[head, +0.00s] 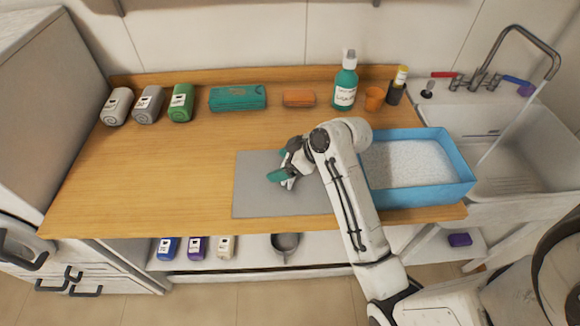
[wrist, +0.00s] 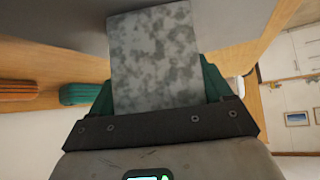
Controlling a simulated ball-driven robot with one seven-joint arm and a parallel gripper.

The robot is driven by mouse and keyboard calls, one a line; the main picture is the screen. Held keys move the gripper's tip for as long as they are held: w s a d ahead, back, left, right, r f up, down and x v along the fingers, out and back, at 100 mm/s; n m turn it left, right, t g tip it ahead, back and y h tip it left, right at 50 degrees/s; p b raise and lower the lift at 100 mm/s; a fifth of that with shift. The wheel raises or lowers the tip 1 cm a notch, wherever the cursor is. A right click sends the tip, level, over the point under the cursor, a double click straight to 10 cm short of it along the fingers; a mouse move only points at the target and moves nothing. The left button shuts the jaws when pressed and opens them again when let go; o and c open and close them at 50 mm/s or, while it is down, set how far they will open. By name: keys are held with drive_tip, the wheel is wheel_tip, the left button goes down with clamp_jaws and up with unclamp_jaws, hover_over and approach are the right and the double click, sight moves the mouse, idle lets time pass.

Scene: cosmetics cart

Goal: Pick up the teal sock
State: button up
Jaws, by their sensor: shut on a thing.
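The teal sock (head: 277,176) shows at the tip of my gripper (head: 287,174), over the grey mat (head: 250,198). My gripper is shut on it. In the wrist view, teal cloth (wrist: 216,82) sticks out on both sides of a mottled grey plate that covers the middle of the view. The plate and the dark gripper bar hide most of the sock. I cannot tell whether the sock touches the mat.
A blue tray of white grains (head: 465,180) stands right of my arm, beside the sink (head: 500,150). The counter's left is clear.

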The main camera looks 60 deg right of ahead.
drive_tip(key=shift+c, duration=0.7)
drive_tip(key=shift+r, duration=0.1)
